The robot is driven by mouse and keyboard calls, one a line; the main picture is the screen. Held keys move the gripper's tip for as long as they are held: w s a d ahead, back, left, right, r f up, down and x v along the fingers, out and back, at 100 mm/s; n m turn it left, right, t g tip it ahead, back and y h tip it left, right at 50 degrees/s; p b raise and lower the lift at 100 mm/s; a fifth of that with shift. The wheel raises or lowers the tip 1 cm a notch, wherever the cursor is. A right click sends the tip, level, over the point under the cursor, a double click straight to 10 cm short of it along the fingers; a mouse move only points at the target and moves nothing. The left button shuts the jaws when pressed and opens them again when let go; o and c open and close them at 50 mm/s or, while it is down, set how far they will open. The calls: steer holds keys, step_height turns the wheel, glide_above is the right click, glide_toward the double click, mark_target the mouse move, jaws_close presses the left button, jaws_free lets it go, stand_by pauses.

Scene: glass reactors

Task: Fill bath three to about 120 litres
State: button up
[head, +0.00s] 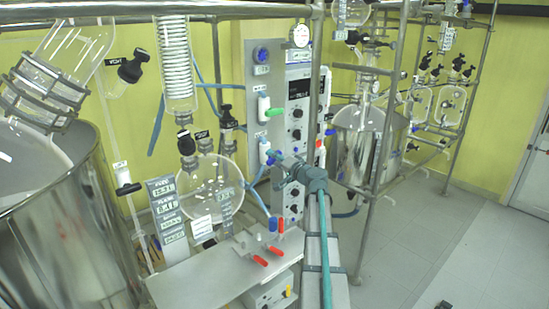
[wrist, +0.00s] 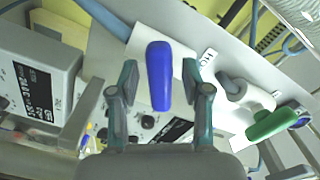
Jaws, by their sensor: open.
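My gripper (wrist: 158,92) is open, with one finger on each side of a blue valve lever (wrist: 159,65). The lever stands on a white valve body (wrist: 130,52) on the grey panel; I cannot tell whether the fingers touch it. In the head view my gripper (head: 277,161) is at the panel, and the blue lever there is mostly hidden. A large steel bath (head: 60,245) stands at the left and another steel bath (head: 352,150) at the back right. No readable number shows which is bath three.
A green valve lever (wrist: 272,122) sits beside the blue one, and shows above it in the head view (head: 275,112). A steel shelf (head: 200,280) with red-handled valves (head: 274,251) is below. Glassware (head: 210,185) and metal frame poles crowd the left.

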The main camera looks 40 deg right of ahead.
jaws_close()
steer(key=shift+f+m+b, duration=0.1)
steer(key=shift+m+b, duration=0.25)
steer(key=shift+m, duration=0.05)
steer(key=shift+m+b, duration=0.45)
steer(key=shift+m, duration=0.45)
steer(key=shift+m+b, duration=0.35)
steer(key=shift+m, duration=1.25)
jaws_free()
